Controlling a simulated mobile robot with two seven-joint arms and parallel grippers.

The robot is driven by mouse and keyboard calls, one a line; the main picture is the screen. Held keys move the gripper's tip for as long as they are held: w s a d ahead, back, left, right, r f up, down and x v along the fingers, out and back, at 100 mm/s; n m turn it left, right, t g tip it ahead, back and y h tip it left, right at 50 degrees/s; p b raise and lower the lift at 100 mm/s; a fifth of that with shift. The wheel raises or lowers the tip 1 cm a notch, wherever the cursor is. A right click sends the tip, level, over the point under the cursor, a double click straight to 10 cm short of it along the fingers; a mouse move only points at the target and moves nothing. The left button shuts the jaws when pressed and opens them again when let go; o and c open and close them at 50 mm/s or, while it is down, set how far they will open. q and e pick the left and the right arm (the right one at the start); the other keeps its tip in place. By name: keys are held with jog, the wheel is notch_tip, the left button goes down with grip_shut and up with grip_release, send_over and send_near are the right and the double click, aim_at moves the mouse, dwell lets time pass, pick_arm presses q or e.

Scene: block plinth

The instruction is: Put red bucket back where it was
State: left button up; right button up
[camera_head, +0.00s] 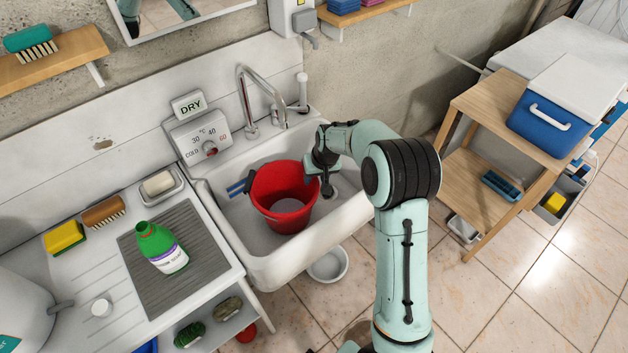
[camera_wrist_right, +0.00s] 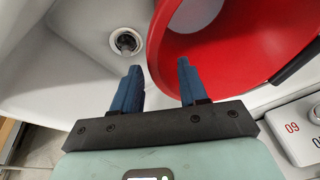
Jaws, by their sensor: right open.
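The red bucket (camera_head: 282,186) stands in the white sink basin (camera_head: 237,226). It looks upright, and its inside shows. In the right wrist view the bucket (camera_wrist_right: 235,35) fills the upper right, with a dark strip at its right side. My right gripper (camera_head: 328,188) is at the bucket's right side, over the basin. In the wrist view its blue fingers (camera_wrist_right: 157,88) are open, and the near rim appears between them; contact cannot be told. My left gripper is not in view.
A tap (camera_head: 258,100) stands behind the basin. Left of it are a drainboard (camera_head: 165,275) with a green bottle (camera_head: 160,247), brush and sponge. A white bowl (camera_head: 329,264) sits below the sink's front edge. A wooden shelf (camera_head: 505,145) with a blue cooler stands right.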

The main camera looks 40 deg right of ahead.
jog(key=v, duration=0.8)
jog(key=shift+r, duration=0.3)
jog(key=shift+s, duration=0.1)
